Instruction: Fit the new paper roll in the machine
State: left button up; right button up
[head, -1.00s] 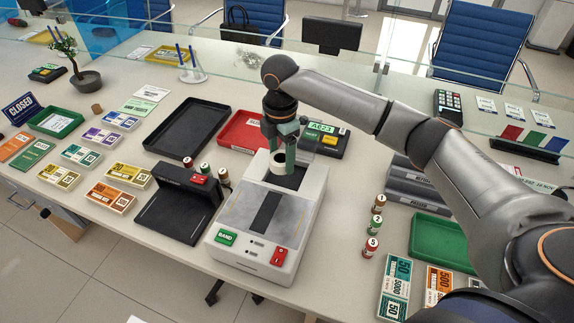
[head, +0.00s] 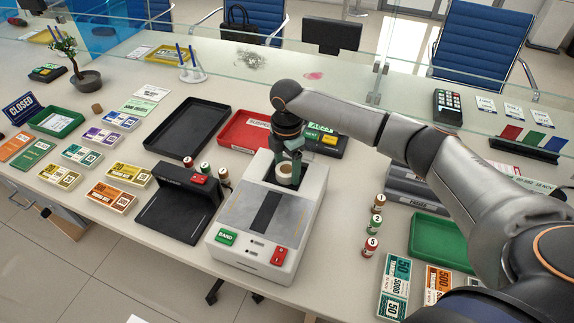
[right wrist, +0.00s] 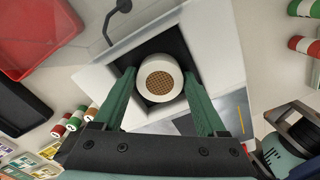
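The white paper roll (head: 284,173), with a brown core, is in the dark square well at the back of the white machine (head: 262,240). My right gripper (head: 288,167) reaches down into this well and is shut on the roll. In the right wrist view, its two green fingertips (right wrist: 160,76) flank the roll (right wrist: 160,79), one on each side, with no clear gap. The well (right wrist: 176,43) surrounds the roll; whether the roll touches its floor is hidden. My left gripper is not in view.
A black banknote device (head: 180,205) stands close left of the machine. A red tray (head: 243,130) and a black tray (head: 188,128) lie behind. Small coloured rolls (head: 375,223) and a green tray (head: 440,240) stand to the right. A glass screen crosses the counter's back.

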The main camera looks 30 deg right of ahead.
aim_at(287, 169)
jog(key=shift+o, duration=0.2)
notch_tip(287, 169, up, 12)
jog(key=shift+r, duration=0.2)
dwell(0.3)
